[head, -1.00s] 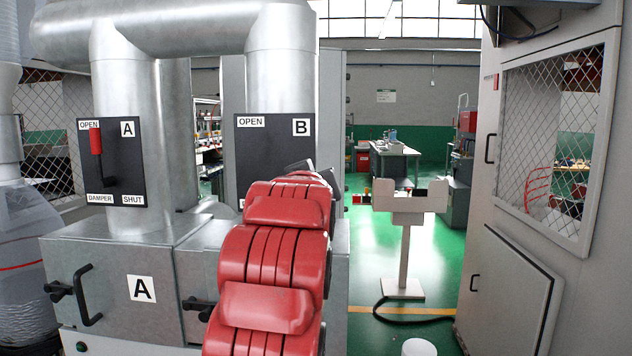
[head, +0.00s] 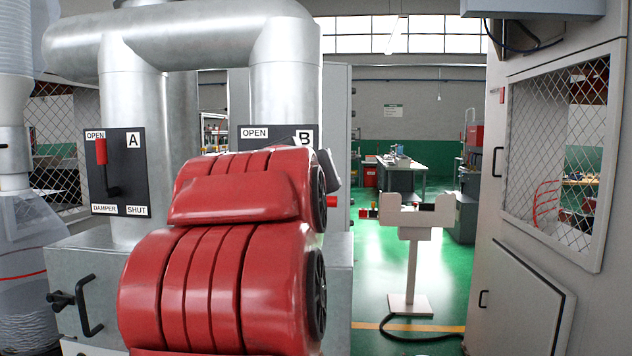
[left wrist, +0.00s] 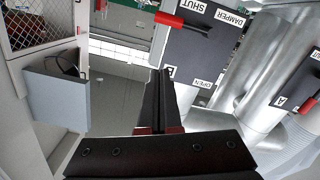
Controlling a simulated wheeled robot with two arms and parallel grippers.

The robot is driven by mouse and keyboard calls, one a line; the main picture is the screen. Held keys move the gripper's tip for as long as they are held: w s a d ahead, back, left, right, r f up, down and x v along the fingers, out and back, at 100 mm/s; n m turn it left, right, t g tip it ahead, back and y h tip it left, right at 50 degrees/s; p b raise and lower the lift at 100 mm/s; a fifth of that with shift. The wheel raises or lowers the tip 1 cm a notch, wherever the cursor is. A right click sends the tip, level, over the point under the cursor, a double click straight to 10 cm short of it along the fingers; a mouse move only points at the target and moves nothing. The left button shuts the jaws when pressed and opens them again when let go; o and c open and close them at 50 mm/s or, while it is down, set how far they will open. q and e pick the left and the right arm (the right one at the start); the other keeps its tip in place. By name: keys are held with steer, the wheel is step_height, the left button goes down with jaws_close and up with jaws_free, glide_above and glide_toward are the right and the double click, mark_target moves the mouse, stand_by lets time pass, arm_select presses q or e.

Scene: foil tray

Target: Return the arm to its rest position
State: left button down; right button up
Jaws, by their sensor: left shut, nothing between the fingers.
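My left arm's red links fill the lower middle of the head view and hide its gripper there. In the left wrist view my left gripper (left wrist: 160,85) is shut, its dark fingers together with nothing between them. Damper panel B (head: 254,142) is mostly hidden behind the arm in the head view. It shows upside down in the left wrist view, where its red lever handle (left wrist: 182,22) points sideways near the SHUT label. The fingers are apart from that handle. Damper A's red handle (head: 101,151) points up at OPEN. My right gripper is in neither view.
Metal ducts (head: 135,90) rise over a grey cabinet with a black handle (head: 88,305) at left. A grey mesh-windowed enclosure (head: 535,220) stands at right. A pale stand (head: 408,260) is on the green floor, which is open in the middle.

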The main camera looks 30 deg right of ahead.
arm_select(q)
steer(key=shift+s+a, duration=0.3)
steer(key=shift+s, duration=0.1)
steer(key=shift+w, duration=0.1)
